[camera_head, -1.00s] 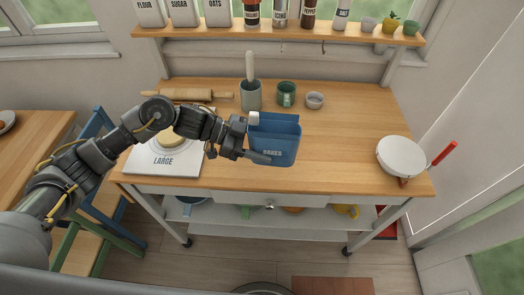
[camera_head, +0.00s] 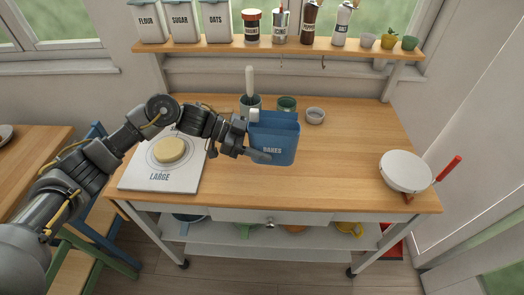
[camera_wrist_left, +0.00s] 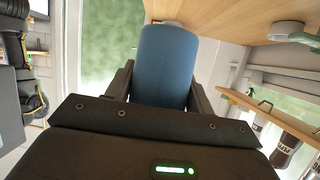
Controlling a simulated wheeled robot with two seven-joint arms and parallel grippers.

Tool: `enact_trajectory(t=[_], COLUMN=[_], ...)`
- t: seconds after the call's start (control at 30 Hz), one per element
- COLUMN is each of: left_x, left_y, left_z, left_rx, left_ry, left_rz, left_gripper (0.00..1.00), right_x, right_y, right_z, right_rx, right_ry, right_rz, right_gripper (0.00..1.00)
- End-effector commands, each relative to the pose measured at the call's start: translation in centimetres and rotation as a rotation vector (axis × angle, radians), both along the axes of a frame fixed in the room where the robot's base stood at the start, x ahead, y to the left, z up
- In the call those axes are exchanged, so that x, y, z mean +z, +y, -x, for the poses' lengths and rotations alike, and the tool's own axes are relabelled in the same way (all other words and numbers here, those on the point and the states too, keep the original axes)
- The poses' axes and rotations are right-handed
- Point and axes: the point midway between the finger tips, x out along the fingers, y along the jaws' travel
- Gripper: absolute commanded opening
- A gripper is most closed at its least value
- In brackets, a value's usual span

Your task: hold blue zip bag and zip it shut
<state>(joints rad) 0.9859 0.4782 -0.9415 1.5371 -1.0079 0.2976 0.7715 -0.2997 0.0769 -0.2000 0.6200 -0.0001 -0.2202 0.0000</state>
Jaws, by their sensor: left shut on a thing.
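The blue zip bag (camera_head: 274,140), with a dark label on its front, is held upright over the middle of the wooden worktop. My left gripper (camera_head: 254,140) comes in from the left and is shut on the bag's left side. In the left wrist view the blue bag (camera_wrist_left: 165,66) sits between the two fingers of my left gripper (camera_wrist_left: 160,85). The bag's top looks open in the head view; its zip cannot be made out. My right gripper is not in view.
A white board marked LARGE (camera_head: 134,177) with a round yellow piece (camera_head: 170,150) lies at left. The front middle is clear.

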Motion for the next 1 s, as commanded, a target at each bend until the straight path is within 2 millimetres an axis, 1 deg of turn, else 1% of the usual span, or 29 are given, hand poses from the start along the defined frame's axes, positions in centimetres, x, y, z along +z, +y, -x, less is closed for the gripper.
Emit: enact_trajectory(t=[0.03,0.8,1.0], left_x=[-0.2,-0.3,-0.1], left_y=[0.0,0.2,0.2], left_z=[-0.3,-4.4,-5.3], left_rx=[0.001,0.001,0.001], left_ry=[-0.001,-0.001,-0.001], left_rz=[0.0,-0.001,0.0], left_gripper=[0.35,0.35,0.35], right_x=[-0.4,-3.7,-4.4], right_y=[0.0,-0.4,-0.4], right_z=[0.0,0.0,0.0], right_rx=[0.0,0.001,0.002], right_ry=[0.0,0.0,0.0], right_rz=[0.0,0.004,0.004], right_gripper=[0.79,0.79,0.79])
